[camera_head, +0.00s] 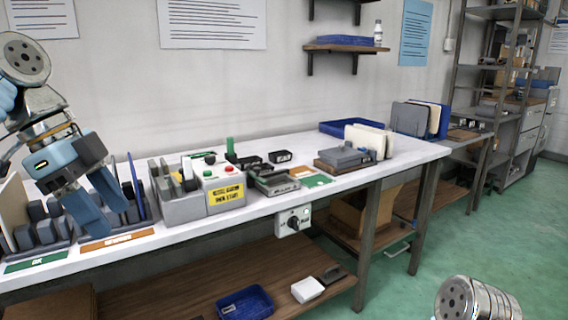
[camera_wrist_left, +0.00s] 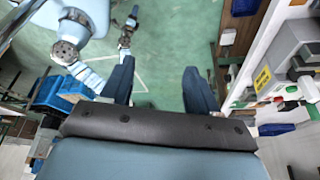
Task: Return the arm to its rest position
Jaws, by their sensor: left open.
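My left gripper (camera_head: 98,205) hangs at the left of the head view, in front of the racks at the left end of the workbench. Its blue fingers point down and are apart, with nothing between them. In the left wrist view the two fingers (camera_wrist_left: 158,88) are spread over green floor, and the bench lies to their right. In the head view a silver, rounded part of my right arm shows at the bottom right; the right gripper is not visible there.
The white workbench (camera_head: 285,203) carries racks with grey holders (camera_head: 45,232), a control box (camera_head: 222,188) with red and green buttons, a grey fixture (camera_head: 345,158) and a blue tray (camera_head: 350,127). A lower shelf (camera_head: 180,290) holds a blue bin (camera_head: 245,304). Green floor (camera_head: 450,235) is open at right.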

